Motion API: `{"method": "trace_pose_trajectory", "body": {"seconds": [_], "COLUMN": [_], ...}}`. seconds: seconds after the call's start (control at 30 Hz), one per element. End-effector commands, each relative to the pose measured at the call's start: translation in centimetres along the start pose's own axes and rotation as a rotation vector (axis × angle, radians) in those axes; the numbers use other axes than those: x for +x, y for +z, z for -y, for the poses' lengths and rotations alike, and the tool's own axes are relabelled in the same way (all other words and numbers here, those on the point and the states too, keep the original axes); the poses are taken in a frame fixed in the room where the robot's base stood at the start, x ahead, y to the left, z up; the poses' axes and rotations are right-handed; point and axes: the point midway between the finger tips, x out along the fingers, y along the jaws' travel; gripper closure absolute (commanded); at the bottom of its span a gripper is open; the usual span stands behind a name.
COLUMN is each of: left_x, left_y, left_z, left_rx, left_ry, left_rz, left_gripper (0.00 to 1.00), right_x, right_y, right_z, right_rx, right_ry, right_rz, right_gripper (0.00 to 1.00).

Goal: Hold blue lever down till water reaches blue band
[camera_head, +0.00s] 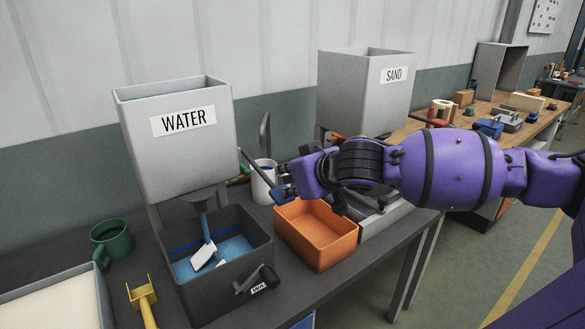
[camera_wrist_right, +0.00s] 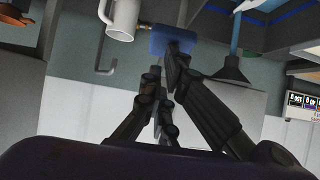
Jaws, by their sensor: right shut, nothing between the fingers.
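A grey hopper marked WATER (camera_head: 178,140) stands over a dark tub (camera_head: 242,290). A blue stream (camera_head: 206,230) runs from its spout down to a white patch in the tub. Light blue water (camera_head: 232,249) covers the tub's floor; a darker blue band (camera_head: 185,247) crosses the inner wall, seemingly above the water. The blue lever (camera_head: 284,192) sticks out right of the hopper. My right gripper (camera_head: 290,184) is shut and empty, its tips at the lever's blue end. In the wrist view the fingertips overlap this blue end (camera_wrist_right: 165,44); contact is hard to tell. My left gripper is out of view.
An orange bin (camera_head: 318,250) stands below my right gripper, with a white mug (camera_head: 263,185) behind it. A SAND hopper (camera_head: 352,95) stands behind my right arm. A green mug (camera_head: 111,242) and a yellow tool (camera_head: 143,300) lie left of the tub.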

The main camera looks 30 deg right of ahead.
Motion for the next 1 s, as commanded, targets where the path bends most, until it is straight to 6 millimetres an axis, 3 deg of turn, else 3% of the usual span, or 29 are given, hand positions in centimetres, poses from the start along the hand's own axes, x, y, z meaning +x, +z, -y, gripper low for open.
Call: {"method": "trace_pose_trajectory", "body": {"seconds": [0.4, 1.0], "left_x": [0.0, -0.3], "left_y": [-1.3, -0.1], "left_z": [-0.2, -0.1], "left_rx": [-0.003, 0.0], "left_ry": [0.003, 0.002], "left_rz": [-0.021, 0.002], "left_gripper": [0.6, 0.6], "right_x": [0.9, 1.0], "right_y": [1.5, 2.1], "right_z": [-0.1, -0.1], "right_rx": [0.0, 0.003], "right_ry": [0.003, 0.002], "right_rz": [0.001, 0.013], "right_gripper": [1.0, 1.0]}}
